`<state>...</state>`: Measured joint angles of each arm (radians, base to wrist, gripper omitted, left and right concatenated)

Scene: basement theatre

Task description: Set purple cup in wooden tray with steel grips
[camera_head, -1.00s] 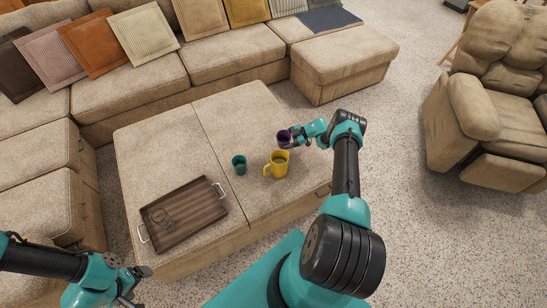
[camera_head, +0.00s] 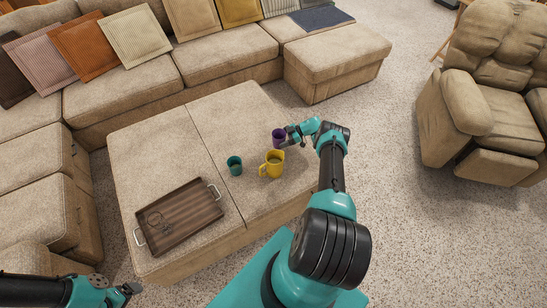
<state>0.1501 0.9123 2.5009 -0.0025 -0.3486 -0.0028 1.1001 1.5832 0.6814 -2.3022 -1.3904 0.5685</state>
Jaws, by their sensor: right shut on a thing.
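The purple cup (camera_head: 278,135) is in my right gripper (camera_head: 287,137), which is shut on it above the far right part of the ottoman. The fingers hide part of the cup, and I cannot tell its exact height over the surface. The wooden tray (camera_head: 196,236) with steel grips lies on the near left part of the ottoman, with a small dark item (camera_head: 154,219) in it. My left gripper (camera_head: 128,290) is at the bottom left, off the ottoman; its jaws are too small and dark to read.
A yellow mug (camera_head: 273,166) and a teal cup (camera_head: 235,164) stand on the ottoman (camera_head: 160,140) between the purple cup and the tray. A sectional sofa (camera_head: 120,98) borders the back and left. A recliner (camera_head: 490,120) stands at the right.

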